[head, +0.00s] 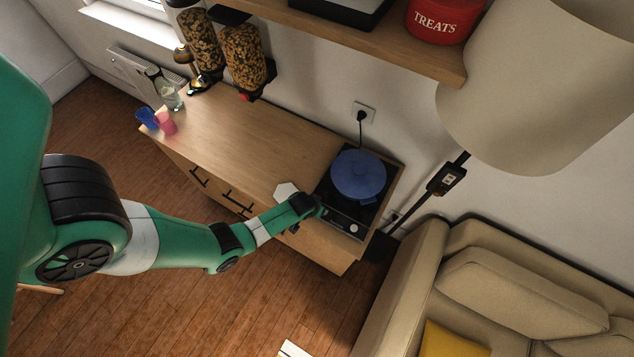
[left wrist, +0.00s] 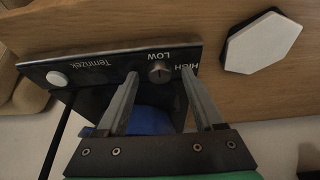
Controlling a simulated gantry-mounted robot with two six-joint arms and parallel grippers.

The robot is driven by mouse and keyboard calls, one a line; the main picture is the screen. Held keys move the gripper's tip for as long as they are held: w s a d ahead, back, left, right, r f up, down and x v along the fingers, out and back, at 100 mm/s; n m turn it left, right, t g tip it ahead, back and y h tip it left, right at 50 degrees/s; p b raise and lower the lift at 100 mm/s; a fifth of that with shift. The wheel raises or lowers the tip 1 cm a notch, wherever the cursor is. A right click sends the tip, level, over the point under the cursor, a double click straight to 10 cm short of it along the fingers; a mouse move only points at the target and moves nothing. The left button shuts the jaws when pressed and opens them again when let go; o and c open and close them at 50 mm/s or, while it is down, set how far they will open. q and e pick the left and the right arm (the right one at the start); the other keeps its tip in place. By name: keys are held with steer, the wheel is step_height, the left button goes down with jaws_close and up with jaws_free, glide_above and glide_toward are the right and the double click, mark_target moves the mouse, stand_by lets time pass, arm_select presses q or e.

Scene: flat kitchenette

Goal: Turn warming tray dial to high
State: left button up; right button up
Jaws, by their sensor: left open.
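The warming tray (head: 333,193) is a flat black unit at the right end of the wooden counter, with a blue lidded pot (head: 358,175) on it. In the left wrist view its front panel (left wrist: 110,67) carries a small round grey dial (left wrist: 159,72) between the LOW and HIGH labels. I cannot tell exactly where the dial's mark points. My left gripper (head: 320,212) is at the tray's front edge. In the left wrist view my left gripper (left wrist: 160,75) is open, with one fingertip on each side of the dial. Contact is unclear. The dial is hidden in the head view.
A white round button (left wrist: 57,79) sits at the panel's other end. A white hexagonal piece (head: 287,192) lies on the counter beside the tray. A floor lamp (head: 540,80) and sofa (head: 480,290) stand to the right. Blue and pink cups (head: 166,123) stand at the far left.

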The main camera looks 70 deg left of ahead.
arm_select(q)
jaws_close()
stand_by(0.3)
